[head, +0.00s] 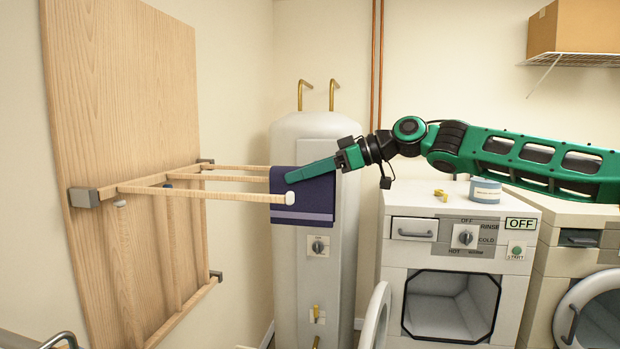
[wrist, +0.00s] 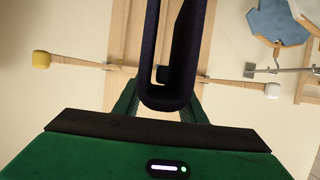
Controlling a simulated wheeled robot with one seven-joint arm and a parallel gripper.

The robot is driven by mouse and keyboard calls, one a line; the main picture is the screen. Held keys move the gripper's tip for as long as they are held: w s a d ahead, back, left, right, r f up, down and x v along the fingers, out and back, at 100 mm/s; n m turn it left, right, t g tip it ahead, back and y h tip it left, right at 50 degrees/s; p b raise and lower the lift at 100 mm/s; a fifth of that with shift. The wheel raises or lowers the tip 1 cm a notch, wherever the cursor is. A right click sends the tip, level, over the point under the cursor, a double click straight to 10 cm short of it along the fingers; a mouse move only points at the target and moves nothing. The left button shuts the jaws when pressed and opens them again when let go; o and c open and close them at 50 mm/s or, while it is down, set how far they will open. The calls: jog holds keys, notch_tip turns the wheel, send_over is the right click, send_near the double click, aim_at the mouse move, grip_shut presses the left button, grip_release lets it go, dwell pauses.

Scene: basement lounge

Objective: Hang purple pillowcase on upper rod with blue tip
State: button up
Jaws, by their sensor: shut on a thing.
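The dark purple pillowcase (head: 318,197), with a pale stripe near its bottom edge, hangs folded from my gripper (head: 290,178). In the wrist view the pillowcase (wrist: 170,103) is a dark U-shaped loop between my green fingers, and the gripper is shut on it. In the head view, the near upper rod (head: 225,195) ends in a white tip in front of the cloth. The middle upper rod (head: 225,178) runs up to the cloth, its end hidden there. In the wrist view a dark tip (wrist: 162,74) shows within the loop; I cannot tell its colour or whether cloth touches it.
The rods stick out from a wooden wall panel (head: 125,90). A far rod ends in a yellow tip (wrist: 41,60). A water heater (head: 305,140) stands behind the cloth, and a washer (head: 455,240) stands to the right.

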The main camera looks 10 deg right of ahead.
aim_at(270, 178)
jog(key=shift+w+a, duration=0.45)
jog(key=shift+a, duration=0.8)
jog(key=shift+w+a, duration=0.45)
jog(key=shift+a, duration=0.85)
jog(key=shift+w+a, duration=0.45)
jog(key=shift+a, duration=0.8)
jog(key=shift+f, duration=0.75)
jog(key=o, duration=1.2)
jog(key=shift+d, duration=0.1)
